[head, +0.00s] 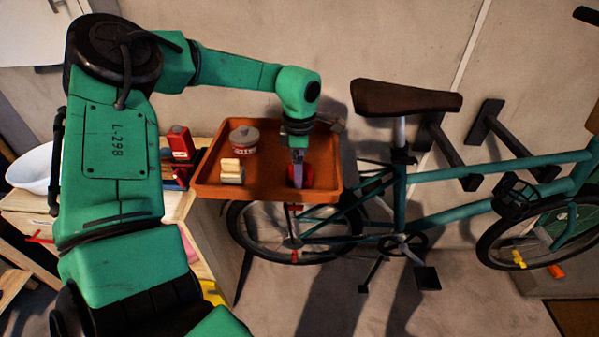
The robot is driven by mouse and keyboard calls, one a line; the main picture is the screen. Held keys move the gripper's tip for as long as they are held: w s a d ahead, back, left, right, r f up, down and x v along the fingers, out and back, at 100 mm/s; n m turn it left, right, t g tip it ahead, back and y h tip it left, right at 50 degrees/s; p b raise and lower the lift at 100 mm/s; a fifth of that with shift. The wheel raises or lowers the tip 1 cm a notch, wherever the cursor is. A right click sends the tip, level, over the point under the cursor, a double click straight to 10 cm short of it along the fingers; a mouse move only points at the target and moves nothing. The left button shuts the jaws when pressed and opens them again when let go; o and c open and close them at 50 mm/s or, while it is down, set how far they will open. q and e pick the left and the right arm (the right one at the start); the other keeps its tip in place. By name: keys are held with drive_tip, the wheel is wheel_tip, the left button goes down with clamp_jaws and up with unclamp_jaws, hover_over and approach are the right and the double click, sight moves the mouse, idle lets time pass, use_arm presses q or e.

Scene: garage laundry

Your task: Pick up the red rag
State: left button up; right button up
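A red, rounded thing, probably the red rag (306,175), lies in the right part of an orange-brown tray (218,190). My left arm reaches in from the left, and its gripper (297,178) points down into the tray right at the red thing. The fingers cover part of it, so its full shape is hidden. I cannot tell whether the fingers are apart or closed on it. My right gripper is not in view.
A red bottle (180,143) and white bowl (33,168) stand left on a wooden cabinet. A teal bicycle (450,210) stands behind and right.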

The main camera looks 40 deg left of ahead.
use_arm(q)
drive_tip(key=c, duration=1.3)
drive_tip(key=shift+r, duration=0.25)
wheel_tip(320, 180, up, 8)
drive_tip(key=shift+w+f+b, duration=0.1)
drive_tip(key=shift+b, duration=0.65)
wheel_tip(320, 180, up, 12)
drive_tip(key=shift+f, duration=0.1)
